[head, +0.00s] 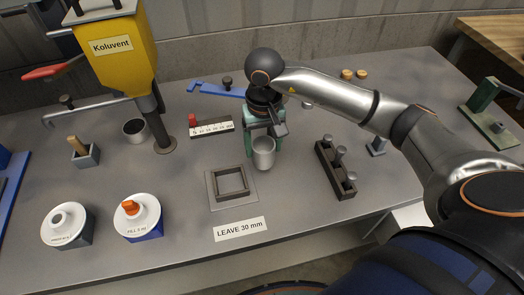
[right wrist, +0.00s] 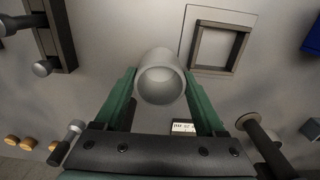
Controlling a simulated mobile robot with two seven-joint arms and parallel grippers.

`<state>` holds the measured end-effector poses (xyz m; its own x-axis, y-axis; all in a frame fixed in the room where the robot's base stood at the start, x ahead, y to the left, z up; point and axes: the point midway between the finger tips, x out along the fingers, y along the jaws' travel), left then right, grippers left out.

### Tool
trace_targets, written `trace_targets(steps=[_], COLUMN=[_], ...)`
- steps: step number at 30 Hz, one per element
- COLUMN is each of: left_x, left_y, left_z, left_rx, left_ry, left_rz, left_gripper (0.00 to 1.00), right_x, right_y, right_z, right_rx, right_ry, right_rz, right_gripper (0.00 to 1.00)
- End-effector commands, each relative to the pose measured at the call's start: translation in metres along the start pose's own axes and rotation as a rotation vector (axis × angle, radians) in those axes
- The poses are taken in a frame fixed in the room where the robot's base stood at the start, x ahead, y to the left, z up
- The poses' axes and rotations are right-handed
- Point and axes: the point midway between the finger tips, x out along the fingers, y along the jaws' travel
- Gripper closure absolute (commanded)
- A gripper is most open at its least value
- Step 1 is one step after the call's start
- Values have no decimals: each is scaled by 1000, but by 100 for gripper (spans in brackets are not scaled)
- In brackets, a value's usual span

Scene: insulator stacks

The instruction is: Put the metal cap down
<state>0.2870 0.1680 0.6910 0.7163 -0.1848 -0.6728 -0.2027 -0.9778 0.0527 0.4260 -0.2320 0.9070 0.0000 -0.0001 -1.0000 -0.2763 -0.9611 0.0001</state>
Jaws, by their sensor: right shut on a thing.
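The metal cap (head: 263,155) is a plain silver cup shape with its open, hollow end facing up. My right gripper (head: 263,132) has green fingers and is shut on it. In the right wrist view the cap (right wrist: 160,80) sits between the two green fingertips, its rim toward the camera. It is upright, just behind and right of a square frame on the bench. I cannot tell whether its bottom touches the bench. My left gripper is not in view.
The square frame (head: 217,193) lies on a plate, with a "LEAVE 30 mm" label (head: 240,229) in front. A dark rack with metal pegs (head: 322,158) stands right. A second metal cup (head: 136,138) stands left near the yellow hopper (head: 120,60).

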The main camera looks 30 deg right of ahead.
Motion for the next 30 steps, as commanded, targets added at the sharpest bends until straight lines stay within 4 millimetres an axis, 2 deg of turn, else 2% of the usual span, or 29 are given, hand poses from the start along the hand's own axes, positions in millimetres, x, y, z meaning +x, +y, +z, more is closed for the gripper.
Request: trace_targets(steps=[9, 22, 23, 30], left_x=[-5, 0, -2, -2], left_y=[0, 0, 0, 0], left_z=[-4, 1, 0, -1], left_rx=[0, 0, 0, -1], left_ry=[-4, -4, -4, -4], left_rz=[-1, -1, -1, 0], left_gripper=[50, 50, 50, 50], right_x=[34, 41, 40, 39], right_y=[-2, -2, -2, -2], right_z=[-4, -5, -5, -4], right_rx=[0, 0, 0, 0], right_ry=[0, 3, 1, 0], right_rz=[-1, 0, 1, 1], right_gripper=[100, 100, 24, 0])
